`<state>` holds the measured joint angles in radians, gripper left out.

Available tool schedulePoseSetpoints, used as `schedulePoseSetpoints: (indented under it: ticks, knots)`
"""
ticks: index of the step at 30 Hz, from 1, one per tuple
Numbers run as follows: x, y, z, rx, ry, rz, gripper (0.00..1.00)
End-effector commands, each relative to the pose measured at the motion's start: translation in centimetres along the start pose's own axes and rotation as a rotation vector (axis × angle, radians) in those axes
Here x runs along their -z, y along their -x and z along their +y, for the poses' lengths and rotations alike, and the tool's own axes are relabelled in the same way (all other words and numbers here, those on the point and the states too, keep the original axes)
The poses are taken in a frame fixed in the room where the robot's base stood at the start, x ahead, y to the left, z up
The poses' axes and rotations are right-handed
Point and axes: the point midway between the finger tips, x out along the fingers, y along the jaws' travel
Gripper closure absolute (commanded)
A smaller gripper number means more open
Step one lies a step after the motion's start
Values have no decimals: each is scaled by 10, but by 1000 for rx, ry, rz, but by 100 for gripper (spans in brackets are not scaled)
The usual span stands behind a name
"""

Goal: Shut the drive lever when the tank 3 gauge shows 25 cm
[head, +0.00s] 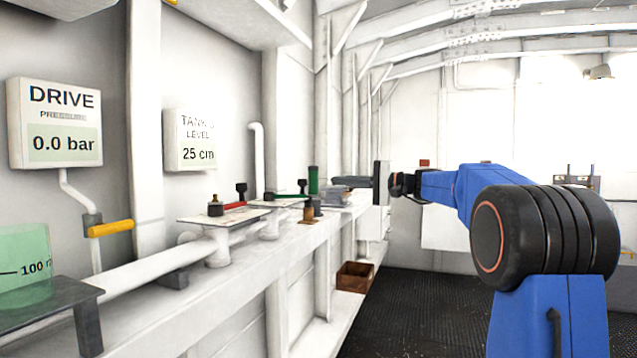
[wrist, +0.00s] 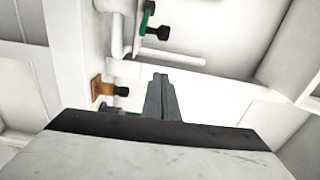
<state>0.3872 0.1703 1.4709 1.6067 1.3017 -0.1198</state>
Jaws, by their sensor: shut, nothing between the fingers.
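The tank level gauge (head: 190,141) on the left wall reads 25 cm; its tank number is washed out. The drive pressure gauge (head: 55,123) reads 0.0 bar. A yellow handle (head: 110,228) lies roughly level on the pipe below it. A red lever (head: 234,206) and a green lever (head: 290,195), each near a black knob, sit along the ledge; no label shows which is the drive lever. My gripper (head: 335,181) is shut and empty, pointing left above the far ledge. In the wrist view its closed fingers (wrist: 160,90) touch nothing; a green lever (wrist: 145,20) shows beyond.
A green-tinted measuring vessel (head: 25,268) stands on a dark stand at lower left. A green cylinder (head: 313,180) stands near my fingers. An orange-brown bracket with a black knob (wrist: 103,88) is left of them. A brown open box (head: 354,277) sits below the ledge. The dark floor (head: 420,310) is clear.

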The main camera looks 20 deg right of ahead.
Motion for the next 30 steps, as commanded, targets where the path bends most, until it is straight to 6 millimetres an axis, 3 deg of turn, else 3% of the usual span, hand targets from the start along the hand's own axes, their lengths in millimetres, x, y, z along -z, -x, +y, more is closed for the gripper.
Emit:
schedulePoseSetpoints:
  ticks: [5, 21, 30]
  knots:
    - [0, -15, 0, 0, 6, -3, 100]
    - [0, -100, 0, 0, 4, -2, 100]
    - [-28, -90, 0, 1, 3, 0, 100]
